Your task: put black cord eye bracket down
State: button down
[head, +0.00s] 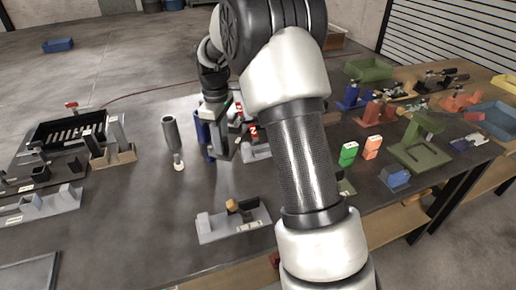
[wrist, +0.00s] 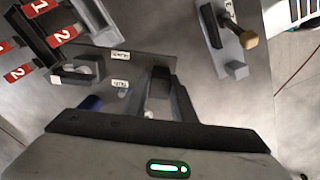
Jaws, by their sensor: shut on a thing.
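My gripper (head: 222,152) points down over the middle of the dark table in the head view, low over the tabletop. In the wrist view its dark jaw (wrist: 185,105) shows above the grey gripper body. It is shut on a small dark piece (wrist: 159,84), which looks like the black cord eye bracket. Most of that piece is hidden by the jaws, and I cannot tell whether it touches the surface below. A grey labelled holder (wrist: 78,72) lies just left of the jaws in the wrist view.
Red number tags (wrist: 62,37) mark dark slots nearby. A grey fixture with a wooden knob (head: 232,206) stands at the front. A grey upright cylinder (head: 170,133) stands left of my gripper. Green and orange blocks (head: 371,147) stand right. Bare table lies at front left.

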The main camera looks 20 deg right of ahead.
jog(key=w+f+n, duration=0.1)
jog(key=w+f+n+b, duration=0.1)
jog(key=shift+w+d, duration=0.1)
jog(key=shift+w, duration=0.2)
jog(key=shift+w+f+n, duration=0.1)
jog(key=shift+f+n, duration=0.15)
jog(key=shift+n, duration=0.05)
send_over(225, 175)
notch_tip(225, 175, down, 9)
jog(key=shift+f+b, duration=0.1)
jog(key=shift+b, duration=0.3)
jog(key=c, duration=1.5)
grip_release()
jog(key=shift+f, duration=0.1)
